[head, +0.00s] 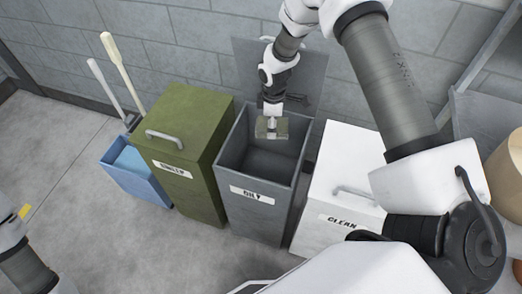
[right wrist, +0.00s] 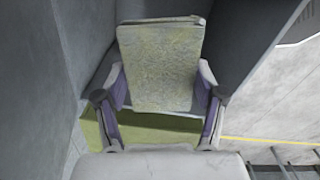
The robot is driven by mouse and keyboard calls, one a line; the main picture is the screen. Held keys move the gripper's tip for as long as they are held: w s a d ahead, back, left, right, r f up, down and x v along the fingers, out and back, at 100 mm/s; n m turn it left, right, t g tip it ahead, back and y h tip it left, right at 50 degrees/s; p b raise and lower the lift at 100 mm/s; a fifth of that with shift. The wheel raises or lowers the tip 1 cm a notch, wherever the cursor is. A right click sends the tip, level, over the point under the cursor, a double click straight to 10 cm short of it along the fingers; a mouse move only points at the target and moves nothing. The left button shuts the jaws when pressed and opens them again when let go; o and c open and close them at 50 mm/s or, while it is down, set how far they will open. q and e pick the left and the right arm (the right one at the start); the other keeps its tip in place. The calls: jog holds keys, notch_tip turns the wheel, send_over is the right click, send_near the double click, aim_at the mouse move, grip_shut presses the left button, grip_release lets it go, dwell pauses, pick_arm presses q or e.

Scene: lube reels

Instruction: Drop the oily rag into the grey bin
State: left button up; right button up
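The oily rag (head: 272,128) is a folded, greenish-grey cloth at the mouth of the open grey bin (head: 262,213), which is labelled "OILY". My right gripper (head: 271,113) reaches over the bin from above, with the rag at its tips. In the right wrist view, the rag (right wrist: 160,65) sits between the two fingers of the right gripper (right wrist: 160,92), which press against its sides. Grey bin walls (right wrist: 45,65) surround it there. My left gripper is outside the view; only part of the left arm shows at the lower left.
A closed green bin (head: 180,160) stands left of the grey bin, and a closed white bin (head: 338,180) labelled "CLEAN" stands right. A blue bucket (head: 135,172) with long handles is at far left. The grey bin's raised lid (head: 305,75) stands behind it against the wall.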

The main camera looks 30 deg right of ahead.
jog(key=shift+o, duration=1.4)
jog(key=shift+r, duration=0.1)
notch_tip(320, 180, up, 12)
